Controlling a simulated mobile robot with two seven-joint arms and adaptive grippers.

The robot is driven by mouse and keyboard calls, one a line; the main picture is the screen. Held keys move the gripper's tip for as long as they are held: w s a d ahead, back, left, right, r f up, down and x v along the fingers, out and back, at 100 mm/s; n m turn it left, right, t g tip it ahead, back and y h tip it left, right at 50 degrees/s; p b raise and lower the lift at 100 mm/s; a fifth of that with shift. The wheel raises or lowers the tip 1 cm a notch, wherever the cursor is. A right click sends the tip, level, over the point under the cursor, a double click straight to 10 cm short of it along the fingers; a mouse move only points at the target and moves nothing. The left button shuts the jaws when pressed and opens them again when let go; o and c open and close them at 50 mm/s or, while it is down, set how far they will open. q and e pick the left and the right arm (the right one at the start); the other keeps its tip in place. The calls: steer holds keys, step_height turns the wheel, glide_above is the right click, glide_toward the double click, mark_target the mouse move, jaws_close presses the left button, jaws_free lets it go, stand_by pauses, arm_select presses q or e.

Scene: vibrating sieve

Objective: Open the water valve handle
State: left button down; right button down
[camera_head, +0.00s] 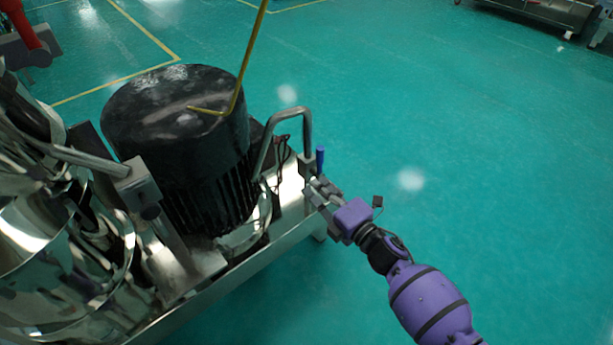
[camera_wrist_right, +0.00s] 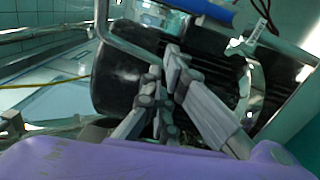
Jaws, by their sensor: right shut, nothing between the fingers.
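The water valve handle (camera_head: 320,157) is a small blue lever, upright beside the bent metal pipe (camera_head: 300,112) at the right end of the metal frame. In the right wrist view the blue handle (camera_wrist_right: 208,9) lies across the top edge, partly cut off. My right gripper (camera_head: 314,188) is just below the handle in the head view. Its grey fingers (camera_wrist_right: 165,68) are shut and empty in the wrist view, apart from the handle in that picture. My left gripper is not in view.
A large black motor (camera_head: 180,125) stands left of the valve on the metal frame (camera_head: 230,268). A bent yellow rod (camera_head: 243,75) rises above it. Shiny metal machine parts (camera_head: 40,235) fill the left side. Open green floor (camera_head: 470,160) lies to the right.

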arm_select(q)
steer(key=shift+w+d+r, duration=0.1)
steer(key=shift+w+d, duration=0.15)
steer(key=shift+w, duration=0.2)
arm_select(e)
steer(key=v, duration=0.4)
steer(key=shift+s+d, duration=0.15)
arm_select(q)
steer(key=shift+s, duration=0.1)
